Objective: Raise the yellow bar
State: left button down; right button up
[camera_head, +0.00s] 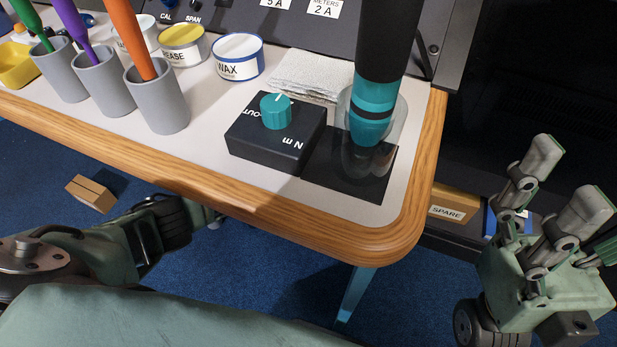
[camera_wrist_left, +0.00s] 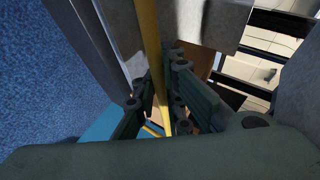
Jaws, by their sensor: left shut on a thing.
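The yellow bar (camera_wrist_left: 150,40) shows in the left wrist view as a long thin bar running down from the top edge and between my left fingers. My left gripper (camera_wrist_left: 163,95) is shut on it. In the head view my left arm reaches in at the lower left toward the underside of the bench, and its fingers are hidden there. The yellow bar does not show in the head view. My right gripper (camera_head: 566,178) is at the lower right of the head view, open and empty, fingers pointing up, apart from the bench.
The wood-edged bench (camera_head: 405,215) carries a black dial box (camera_head: 275,140), a dark teal-banded tool in a clear holder (camera_head: 370,110), grey cups (camera_head: 160,105) with coloured handles, and tins (camera_head: 237,57). A carton (camera_head: 90,193) lies on the blue floor. A spare box (camera_head: 450,207) stands right.

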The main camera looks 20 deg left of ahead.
pick_arm(q)
jog(key=shift+w+r, duration=0.15)
jog(key=shift+r, duration=0.05)
jog(key=shift+s+p, duration=0.35)
jog(key=shift+s, duration=0.2)
jog(key=c, duration=1.9)
grip_release()
jog(key=shift+c, duration=0.2)
jog(key=shift+o, duration=0.4)
jog(key=shift+f, duration=0.1)
jog(key=shift+s, duration=0.1)
jog(key=shift+a, duration=0.1)
jog(key=v, duration=1.2)
